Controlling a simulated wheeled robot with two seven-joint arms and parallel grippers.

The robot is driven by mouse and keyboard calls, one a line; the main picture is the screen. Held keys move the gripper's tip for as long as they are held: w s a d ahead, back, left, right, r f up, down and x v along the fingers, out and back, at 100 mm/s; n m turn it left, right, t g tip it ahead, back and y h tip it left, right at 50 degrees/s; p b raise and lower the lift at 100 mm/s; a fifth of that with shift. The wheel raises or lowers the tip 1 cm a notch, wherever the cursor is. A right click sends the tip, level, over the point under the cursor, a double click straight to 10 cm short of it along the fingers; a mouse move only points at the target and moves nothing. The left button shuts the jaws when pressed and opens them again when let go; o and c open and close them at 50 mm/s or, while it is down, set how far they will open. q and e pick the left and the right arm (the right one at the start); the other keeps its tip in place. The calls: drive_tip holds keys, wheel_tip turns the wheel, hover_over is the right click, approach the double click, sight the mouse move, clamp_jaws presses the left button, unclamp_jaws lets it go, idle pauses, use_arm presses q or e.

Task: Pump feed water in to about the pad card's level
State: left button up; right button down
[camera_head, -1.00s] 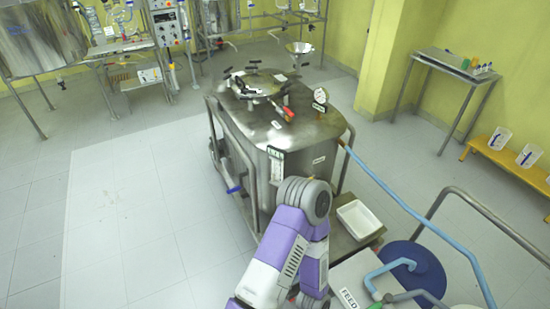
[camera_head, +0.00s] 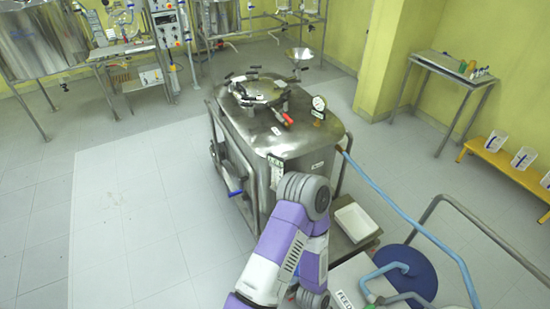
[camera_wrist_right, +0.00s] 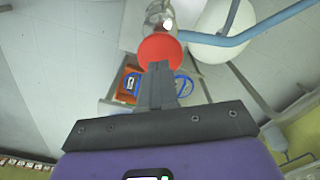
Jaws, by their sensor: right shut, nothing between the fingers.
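The steel vessel (camera_head: 283,150) stands in the middle of the head view, with a clamped round lid on top. A narrow level strip with a small pale card (camera_head: 276,163) is on its near face, partly behind my purple arm. The card's print and the water level are too small to read. A blue hose (camera_head: 400,205) runs from the vessel's right side to the feed station, where a blue drum (camera_head: 422,272) stands beside a FEED label (camera_head: 347,301). My right gripper (camera_wrist_right: 160,68) is shut and empty, its tips overlapping a red round part (camera_wrist_right: 160,50). My left gripper is out of view.
A white tray (camera_head: 356,222) sits on the vessel's platform at right. A metal rail (camera_head: 480,225) curves along the feed station. A yellow bench (camera_head: 505,168) with clear containers is at far right. The floor left of the vessel is clear.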

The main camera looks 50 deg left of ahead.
idle(0.5)
wheel_tip(320, 180, down, 10)
drive_tip(key=b, duration=0.7)
drive_tip(key=shift+r, duration=0.25)
wheel_tip(320, 180, up, 10)
drive_tip(key=p, duration=0.8)
drive_tip(key=shift+f, duration=0.2)
